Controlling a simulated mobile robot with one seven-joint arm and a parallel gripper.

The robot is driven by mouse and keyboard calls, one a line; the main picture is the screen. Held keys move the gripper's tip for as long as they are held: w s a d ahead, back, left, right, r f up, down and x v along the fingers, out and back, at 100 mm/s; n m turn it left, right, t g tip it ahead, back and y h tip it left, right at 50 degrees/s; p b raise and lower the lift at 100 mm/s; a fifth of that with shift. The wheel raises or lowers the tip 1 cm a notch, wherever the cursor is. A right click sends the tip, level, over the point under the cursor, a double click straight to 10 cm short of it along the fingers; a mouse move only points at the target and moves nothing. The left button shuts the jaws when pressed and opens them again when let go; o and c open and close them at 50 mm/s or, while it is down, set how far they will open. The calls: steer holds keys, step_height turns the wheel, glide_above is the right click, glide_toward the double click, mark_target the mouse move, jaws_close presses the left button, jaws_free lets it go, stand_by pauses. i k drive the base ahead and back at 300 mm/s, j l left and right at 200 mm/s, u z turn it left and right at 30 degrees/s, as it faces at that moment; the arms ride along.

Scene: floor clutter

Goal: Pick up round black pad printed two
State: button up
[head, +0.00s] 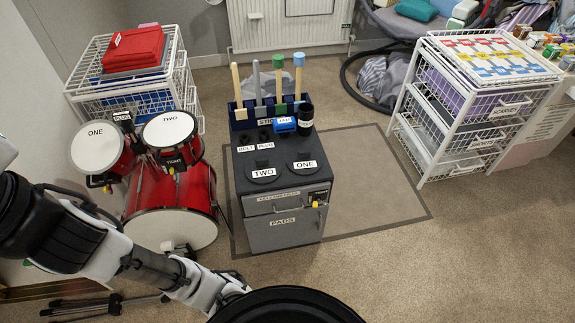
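The round black pad with the white label "TWO" (263,174) lies flat on the black top of a small grey cabinet, at the front left of that top. A similar round black pad labelled "ONE" (305,163) lies just right of it. My arm comes in from the left edge and runs to the bottom middle, in front of the cabinet. Its far end passes behind a dark round shape at the bottom edge, so my gripper's fingers do not show. Nothing covers the pad.
Behind the pads stand upright sticks (279,84), a blue block (285,126) and a black cup (305,118). Red drums (171,199) stand close at left. A wire drawer rack (465,120) stands right; carpet between is clear.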

mark_target(261, 170)
steer(key=i+j, duration=0.25)
steer(key=i+j+z, duration=0.15)
steer(key=j, duration=0.3)
steer(key=i+j, duration=0.35)
steer(key=z, duration=1.55)
